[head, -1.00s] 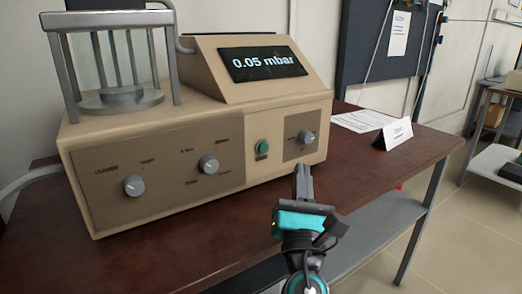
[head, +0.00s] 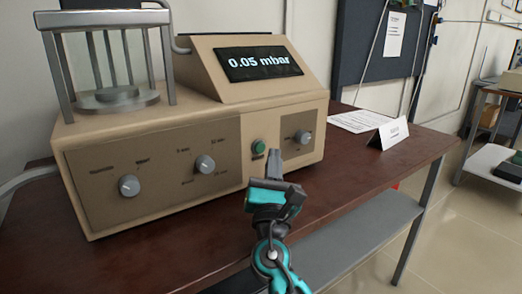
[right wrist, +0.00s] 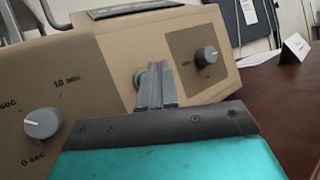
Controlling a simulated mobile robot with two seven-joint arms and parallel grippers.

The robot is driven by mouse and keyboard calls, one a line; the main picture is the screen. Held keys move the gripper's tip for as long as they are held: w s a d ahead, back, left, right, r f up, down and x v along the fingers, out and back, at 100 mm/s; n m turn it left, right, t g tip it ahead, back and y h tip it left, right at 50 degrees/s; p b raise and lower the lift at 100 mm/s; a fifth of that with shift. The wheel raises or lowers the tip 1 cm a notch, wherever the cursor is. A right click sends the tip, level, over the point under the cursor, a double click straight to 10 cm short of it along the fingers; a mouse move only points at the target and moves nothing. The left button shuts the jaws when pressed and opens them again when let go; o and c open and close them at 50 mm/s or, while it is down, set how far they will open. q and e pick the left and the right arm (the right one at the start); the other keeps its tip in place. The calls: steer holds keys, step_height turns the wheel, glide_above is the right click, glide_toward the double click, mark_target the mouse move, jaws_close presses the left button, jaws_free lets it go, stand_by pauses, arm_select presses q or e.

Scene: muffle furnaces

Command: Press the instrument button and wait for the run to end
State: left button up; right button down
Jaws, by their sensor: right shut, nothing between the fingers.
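The beige instrument (head: 200,112) stands on the dark wooden table, its display (head: 259,64) reading "0.05 mbar". Its green button (head: 258,146) is on the front panel, between the middle knob (head: 205,164) and the right knob (head: 303,137). My right gripper (head: 274,156) is shut and empty, its tips in front of the panel just right of and below the button. In the right wrist view the closed fingers (right wrist: 158,80) partly cover the button (right wrist: 140,77); whether they touch it I cannot tell. My left gripper is not in view.
A glass chamber with metal posts (head: 109,62) sits on the instrument's left top. A left knob (head: 129,185) is on the front. A folded white card (head: 389,134) and paper (head: 357,121) lie on the table's right side, where the surface is otherwise clear.

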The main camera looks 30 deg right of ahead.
mark_target(260, 147)
steer(key=shift+w+a, duration=0.1)
steer(key=shift+w, duration=0.55)
steer(key=shift+w, duration=0.15)
stand_by(1.5)
steer(key=shift+w, duration=0.3)
